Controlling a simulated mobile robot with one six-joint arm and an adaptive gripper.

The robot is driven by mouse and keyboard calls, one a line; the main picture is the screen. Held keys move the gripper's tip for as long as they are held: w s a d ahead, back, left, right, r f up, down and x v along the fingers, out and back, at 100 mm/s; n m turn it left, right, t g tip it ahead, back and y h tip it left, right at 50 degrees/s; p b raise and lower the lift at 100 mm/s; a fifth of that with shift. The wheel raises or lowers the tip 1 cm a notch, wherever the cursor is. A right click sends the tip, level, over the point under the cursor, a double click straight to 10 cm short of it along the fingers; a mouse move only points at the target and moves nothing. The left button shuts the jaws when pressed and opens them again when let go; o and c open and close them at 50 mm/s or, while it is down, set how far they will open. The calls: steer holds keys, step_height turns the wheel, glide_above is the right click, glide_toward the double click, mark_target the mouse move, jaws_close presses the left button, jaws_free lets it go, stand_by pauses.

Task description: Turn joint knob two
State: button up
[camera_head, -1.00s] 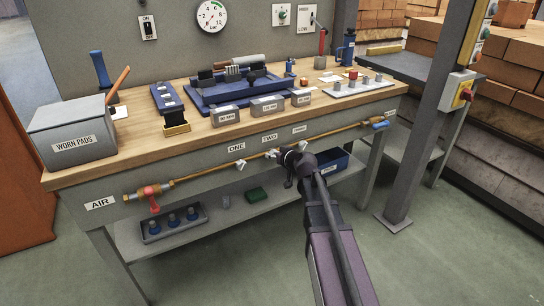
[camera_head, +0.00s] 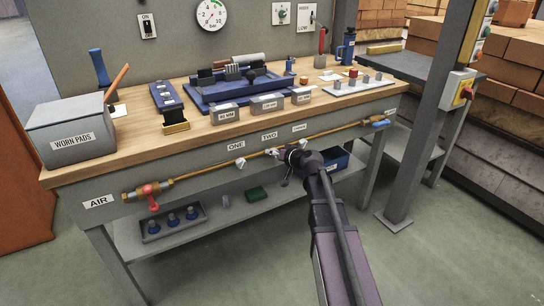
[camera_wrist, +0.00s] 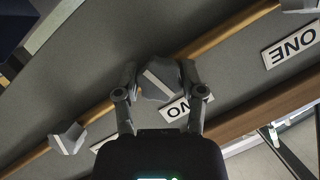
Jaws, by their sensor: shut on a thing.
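Joint knob two (camera_wrist: 161,82) is a grey faceted knob with a pale stripe across its face, on the brass pipe along the bench front. In the wrist view it sits between the two fingers of my gripper (camera_wrist: 163,88), which is shut on it. The TWO label (camera_wrist: 175,110) beside it is partly hidden there; in the head view the TWO label (camera_head: 269,137) is clear above the pipe. My gripper (camera_head: 280,154) reaches the pipe just below that label and partly hides the knob.
Knob one (camera_head: 241,163) is left along the pipe, under the ONE label (camera_head: 236,146). Another knob (camera_wrist: 68,138) lies on the other side of knob two. A red valve (camera_head: 151,196) is at the AIR end, a blue valve (camera_head: 377,124) at the far end. A shelf (camera_head: 230,218) runs below.

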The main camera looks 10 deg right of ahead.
steer(key=m+y+b, duration=0.2)
steer(key=m, duration=0.1)
steer(key=shift+s+f, duration=0.1)
steer(key=shift+f, duration=0.1)
steer(key=shift+a+r+m+t+y+b, duration=0.1)
steer(key=shift+m+t+y+b, duration=0.2)
steer(key=shift+m+y+b, duration=0.8)
steer(key=shift+m+h+p, duration=0.3)
steer(key=shift+m, duration=0.2)
steer(key=o, duration=1)
steer(key=shift+o, duration=0.8)
steer(key=shift+r, duration=0.1)
